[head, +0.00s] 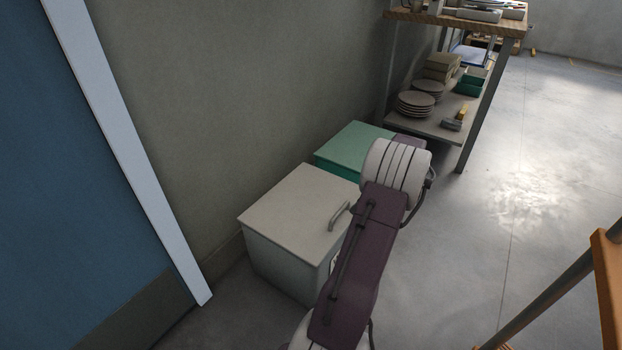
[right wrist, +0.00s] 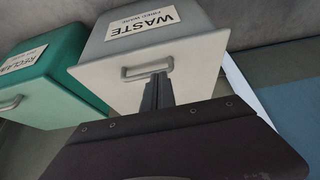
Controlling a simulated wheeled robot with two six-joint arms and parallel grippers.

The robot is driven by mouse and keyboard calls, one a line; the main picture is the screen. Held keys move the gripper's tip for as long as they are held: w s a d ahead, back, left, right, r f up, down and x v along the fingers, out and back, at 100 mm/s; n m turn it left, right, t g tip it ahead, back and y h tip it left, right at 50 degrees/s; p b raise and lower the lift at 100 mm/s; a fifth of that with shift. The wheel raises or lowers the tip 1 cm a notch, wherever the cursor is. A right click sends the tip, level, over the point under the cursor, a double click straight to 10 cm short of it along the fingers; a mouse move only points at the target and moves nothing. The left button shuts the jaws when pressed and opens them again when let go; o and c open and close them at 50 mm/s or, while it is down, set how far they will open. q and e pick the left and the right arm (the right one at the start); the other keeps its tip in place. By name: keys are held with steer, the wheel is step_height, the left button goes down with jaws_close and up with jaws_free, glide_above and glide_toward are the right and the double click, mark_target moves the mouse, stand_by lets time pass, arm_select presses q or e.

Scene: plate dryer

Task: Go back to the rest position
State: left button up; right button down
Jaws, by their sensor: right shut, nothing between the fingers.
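My right arm crosses the lower middle of the head view, above the bins, and its gripper is hidden there. In the right wrist view my right gripper (right wrist: 160,78) is shut and empty, its fingers pointing toward the handle (right wrist: 147,68) on the pale lid of a grey waste bin (right wrist: 182,17). The fingertips overlap the handle's edge in the picture; I cannot tell whether they touch it. In the head view the waste bin (head: 290,205) stands by the wall with its lid down. My left gripper is not in view.
Behind is a shelf unit (head: 440,125) with stacked plates (head: 414,103) and a brush-like tool (head: 455,118). A blue panel with a white edge is at left. An orange-framed object (head: 607,285) is at right. The floor between is clear.

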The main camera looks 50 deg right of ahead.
steer(key=w+a+r+n+y+p, duration=0.1)
steer(key=w+a+r+n, duration=0.1)
steer(key=w+a+r, duration=0.3)
steer(key=w+a+r+n+p, duration=0.1)
steer(key=w+a+n+p, duration=0.1)
steer(key=w, duration=0.4)
steer(key=w+a+r+n+g+y+p, duration=0.1)
steer(key=w+a+r+n, duration=0.15)
steer(key=a, duration=0.45)
steer(key=w+a+r+n+p, duration=0.1)
steer(key=w+a, duration=0.3)
steer(key=a, duration=0.3)
steer(key=s+a+r+n+g+p, duration=0.2)
steer(key=s+a+g+p, duration=0.1)
steer(key=a, duration=1.5)
steer(key=s+a+f+m+g+h, duration=0.1)
steer(key=s+a+f+m, duration=0.15)
steer(key=s, duration=0.35)
steer(key=s+a+f+m+h, duration=0.1)
steer(key=s+f+m, duration=0.1)
steer(key=s+m, duration=0.3)
step_height(320, 180, up, 38)
steer(key=m+p, duration=0.3)
steer(key=p, duration=3.5)
steer(key=shift+d+t+p, duration=0.3)
steer(key=shift+d+p, duration=0.05)
steer(key=shift+p, duration=0.05)
